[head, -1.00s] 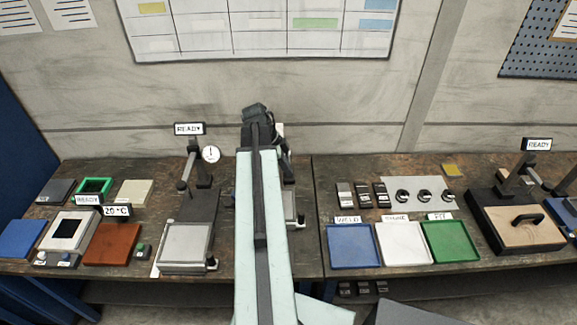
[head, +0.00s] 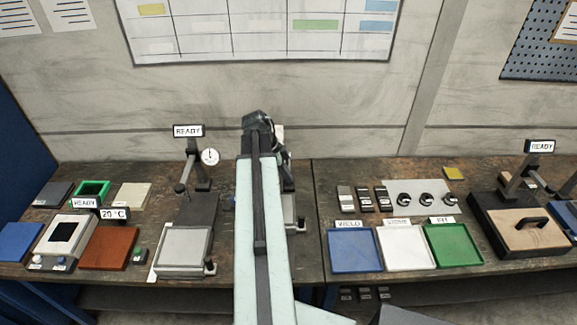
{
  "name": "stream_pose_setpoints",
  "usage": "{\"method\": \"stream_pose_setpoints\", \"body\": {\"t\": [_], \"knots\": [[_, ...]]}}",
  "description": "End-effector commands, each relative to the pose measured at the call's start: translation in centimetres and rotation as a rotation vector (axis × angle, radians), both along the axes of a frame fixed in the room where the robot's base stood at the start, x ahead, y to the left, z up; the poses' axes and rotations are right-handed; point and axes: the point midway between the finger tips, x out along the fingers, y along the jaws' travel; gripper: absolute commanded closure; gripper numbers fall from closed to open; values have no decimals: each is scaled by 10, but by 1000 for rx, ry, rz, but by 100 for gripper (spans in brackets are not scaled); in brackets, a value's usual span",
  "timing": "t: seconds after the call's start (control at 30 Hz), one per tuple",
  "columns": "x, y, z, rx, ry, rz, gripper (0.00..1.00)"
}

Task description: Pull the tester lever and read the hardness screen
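A tester with a READY screen (head: 188,131), a round dial (head: 210,157) and a grey plate (head: 184,249) stands left of my arm. A dark lever-like arm with a knob (head: 181,188) shows on its post. Another device with a READY screen (head: 541,146) stands at the far right. I cannot tell which is the hardness tester. A further device (head: 290,208) is mostly hidden behind my arm. My gripper (head: 257,120) is raised at the far end of the arm, near the wall; its fingers cannot be made out.
Blue (head: 354,250), white (head: 407,247) and green (head: 453,245) trays lie on the right bench, with small grey blocks (head: 363,199) and knobs (head: 426,199) behind. A heater-like box with a 20 °C screen (head: 114,213) stands at left. A brown tile (head: 108,249) lies beside it.

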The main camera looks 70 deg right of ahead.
Motion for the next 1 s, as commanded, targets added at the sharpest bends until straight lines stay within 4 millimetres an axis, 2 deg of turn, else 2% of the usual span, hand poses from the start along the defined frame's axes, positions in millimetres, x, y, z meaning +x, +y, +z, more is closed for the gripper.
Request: {"method": "stream_pose_setpoints", "body": {"t": [0.27, 0.73, 1.0], "knots": [[0, 0, 7, 0, -1, 0, 100], [0, 0, 51, 0, 0, -1, 100], [0, 0, 50, 0, 0, -1, 100]]}}
